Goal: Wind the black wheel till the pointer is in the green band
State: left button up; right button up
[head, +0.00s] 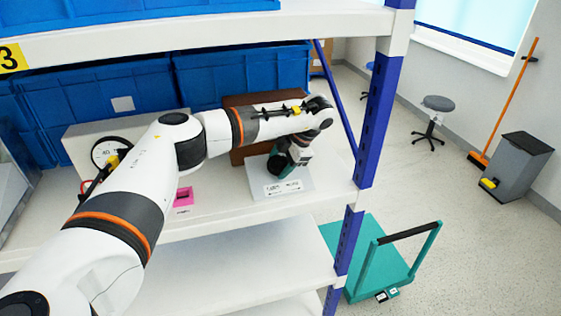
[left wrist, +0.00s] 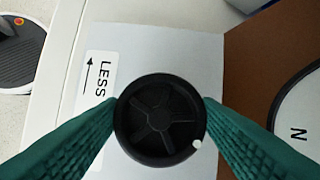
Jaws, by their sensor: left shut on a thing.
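The black wheel (left wrist: 160,120) is round and spoked, with a white dot on its lower right rim in the left wrist view. It is mounted on a pale grey plate (head: 258,186) on the shelf. My left gripper (head: 283,162) is over the plate, its green fingers shut on opposite sides of the wheel rim. A label (left wrist: 97,85) beside the wheel reads LESS with an arrow. A brown board (left wrist: 245,55) bears a white round face marked N, cut off at the frame edge. My arm hides that face in the head view, so no pointer or green band shows there.
Another white dial (head: 104,149) stands at the left, partly behind my arm. A pink block (head: 183,197) is on the shelf (head: 222,220). Blue bins (head: 105,95) stand behind. A blue post (head: 380,115) rises right of the plate. A green trolley (head: 375,255) is on the floor.

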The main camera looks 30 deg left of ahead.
pick_arm(q)
jog(key=o, duration=1)
jog(key=shift+d+r, duration=0.1)
jog(key=shift+w+d+r, duration=0.1)
jog(key=shift+d+r, duration=0.05)
jog(key=shift+r, duration=0.1)
jog(key=s+b+v, duration=0.1)
jog(key=b+v, duration=0.2)
jog(key=v, duration=0.8)
jog(key=shift+w+r+b, duration=0.2)
jog(key=shift+w+b, duration=0.2)
